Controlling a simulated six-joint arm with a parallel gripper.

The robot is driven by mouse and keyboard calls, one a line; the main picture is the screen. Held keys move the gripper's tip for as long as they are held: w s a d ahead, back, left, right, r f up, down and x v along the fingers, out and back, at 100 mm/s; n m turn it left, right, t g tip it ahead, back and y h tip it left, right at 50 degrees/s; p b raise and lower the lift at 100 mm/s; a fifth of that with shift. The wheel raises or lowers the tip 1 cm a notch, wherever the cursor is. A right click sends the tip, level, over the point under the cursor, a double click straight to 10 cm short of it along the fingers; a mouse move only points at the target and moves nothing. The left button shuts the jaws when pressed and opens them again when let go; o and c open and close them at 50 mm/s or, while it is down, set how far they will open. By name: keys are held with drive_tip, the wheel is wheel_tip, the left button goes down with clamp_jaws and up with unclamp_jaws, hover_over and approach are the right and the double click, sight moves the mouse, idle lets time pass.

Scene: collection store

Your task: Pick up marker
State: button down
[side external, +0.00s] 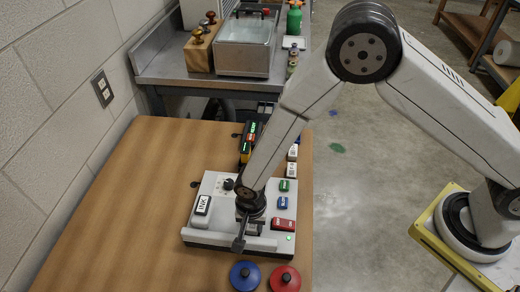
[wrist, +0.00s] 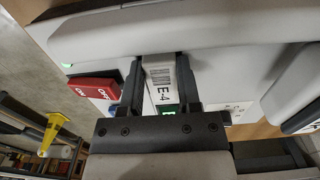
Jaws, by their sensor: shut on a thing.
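My gripper (side external: 239,240) points down over the front of a light grey device (side external: 215,238) in the side view. In the wrist view my gripper (wrist: 159,88) has its two black fingers closed on either side of a narrow white piece (wrist: 160,75) marked with a barcode and "E-4", with a green patch at its near end. I cannot tell for certain whether this piece is the marker. In the side view the arm and gripper hide it. How far it is clear of the device does not show.
A red ON/OFF switch (side external: 283,224) sits right of my gripper and an INK block (side external: 202,205) left. A blue round-knobbed piece (side external: 245,275) and a red one (side external: 285,278) stand in front. The wooden table (side external: 120,215) is clear at left.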

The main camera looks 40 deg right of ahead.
drive_tip(key=shift+r, duration=0.15)
drive_tip(key=shift+r, duration=0.8)
drive_tip(key=s+d+r, duration=0.6)
drive_tip(key=s+r, duration=0.5)
drive_tip(key=s, duration=0.1)
drive_tip(key=shift+s+d, duration=0.15)
drive_tip(key=shift+d, duration=0.15)
